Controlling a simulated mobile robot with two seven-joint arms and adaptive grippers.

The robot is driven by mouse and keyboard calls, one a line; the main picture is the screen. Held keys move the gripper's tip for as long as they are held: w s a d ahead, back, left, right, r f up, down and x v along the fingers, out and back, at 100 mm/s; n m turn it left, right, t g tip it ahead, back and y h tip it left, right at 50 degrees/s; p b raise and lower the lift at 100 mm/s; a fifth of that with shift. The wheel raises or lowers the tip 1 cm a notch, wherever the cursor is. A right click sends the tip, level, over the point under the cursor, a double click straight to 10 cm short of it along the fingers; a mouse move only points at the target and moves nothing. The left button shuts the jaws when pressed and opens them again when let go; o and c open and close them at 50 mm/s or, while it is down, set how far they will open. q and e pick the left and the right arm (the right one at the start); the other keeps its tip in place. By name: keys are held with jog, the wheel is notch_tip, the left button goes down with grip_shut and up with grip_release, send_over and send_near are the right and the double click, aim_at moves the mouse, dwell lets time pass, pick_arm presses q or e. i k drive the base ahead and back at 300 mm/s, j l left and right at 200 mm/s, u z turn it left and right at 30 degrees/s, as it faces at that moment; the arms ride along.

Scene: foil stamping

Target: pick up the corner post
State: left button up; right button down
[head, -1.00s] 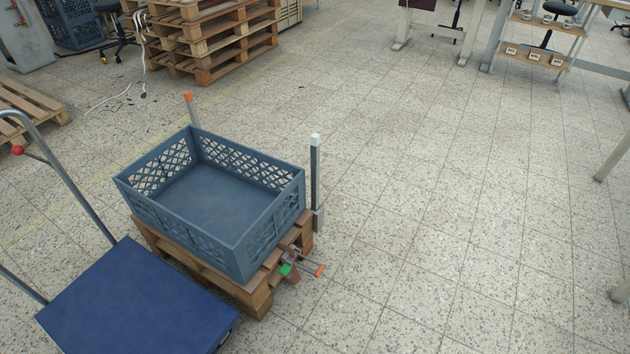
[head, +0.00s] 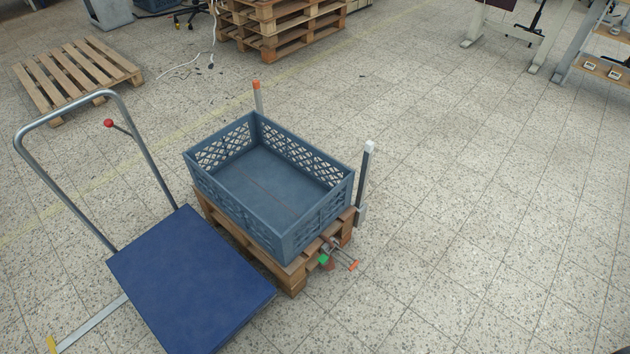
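A dark grey upright post with a white cap (head: 364,180) stands at the right corner of a small wooden pallet (head: 250,250). A second, lighter post with an orange cap (head: 258,98) stands behind the blue-grey crate (head: 318,217); its lower part is hidden by the crate. Which of the two is the corner post I cannot tell. The crate sits on the pallet, and its visible floor is bare. Neither of my grippers is in view.
A blue platform cart (head: 190,280) with a tubular handle stands close against the pallet's left side. A clamp-like tool with orange and green parts (head: 340,256) is at the pallet's front corner. An empty pallet (head: 75,80) and stacked pallets (head: 285,30) are farther back. Floor to the right is clear.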

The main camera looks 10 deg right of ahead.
aim_at(368, 151)
jog(key=i+l+u, duration=0.25)
jog(key=l+u, duration=0.15)
jog(key=l, duration=0.3)
jog(key=i+l+u, duration=0.15)
jog(key=l+u, duration=0.3)
jog(key=l, duration=0.3)
jog(key=l+u, duration=0.4)
jog(key=l, duration=0.35)
